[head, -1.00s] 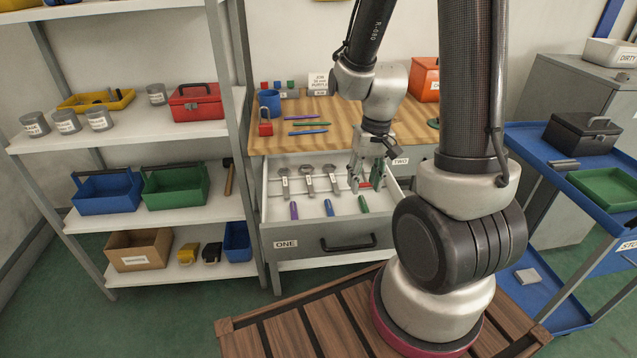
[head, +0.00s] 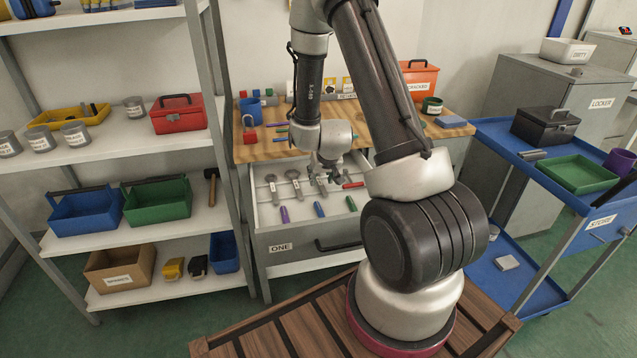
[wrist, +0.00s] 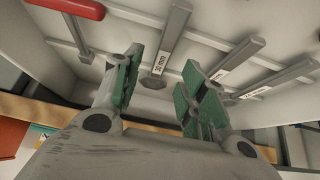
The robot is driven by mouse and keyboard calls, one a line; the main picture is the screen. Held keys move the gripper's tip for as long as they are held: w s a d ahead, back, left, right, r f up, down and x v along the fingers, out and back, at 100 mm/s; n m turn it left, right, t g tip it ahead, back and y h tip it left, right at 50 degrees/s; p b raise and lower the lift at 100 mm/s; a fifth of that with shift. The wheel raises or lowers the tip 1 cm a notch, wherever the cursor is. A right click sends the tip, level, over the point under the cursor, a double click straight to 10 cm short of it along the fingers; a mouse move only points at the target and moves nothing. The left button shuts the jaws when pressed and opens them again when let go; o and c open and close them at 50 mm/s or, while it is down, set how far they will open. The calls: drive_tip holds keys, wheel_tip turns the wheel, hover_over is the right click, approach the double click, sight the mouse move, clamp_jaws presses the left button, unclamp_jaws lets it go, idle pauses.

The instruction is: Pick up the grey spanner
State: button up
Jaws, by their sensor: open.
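Three grey spanners with white labels lie in the open drawer ONE (head: 290,243): a left one (head: 273,190), a middle one (head: 295,184) and a right one (head: 318,185). My gripper (head: 331,174) is over the drawer's back part, close to the right spanner. In the wrist view my gripper (wrist: 158,84) has its green-padded fingers apart with nothing held. The nearest labelled spanner (wrist: 172,42) points into the gap between the fingers. Two more spanners, one (wrist: 236,60) and another (wrist: 282,80), lie to its right, partly behind the right finger. Contact cannot be told.
A red-handled tool (head: 352,185) lies right of the spanners. Purple (head: 284,214), blue (head: 319,208) and green (head: 351,203) sticks lie in the drawer's front. The wooden worktop (head: 262,153) stands behind the drawer, with a red padlock (head: 249,136). Shelving (head: 130,225) stands close left.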

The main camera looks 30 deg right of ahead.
sight(319, 182)
drive_tip(key=shift+x, duration=1.2)
clamp_jaws()
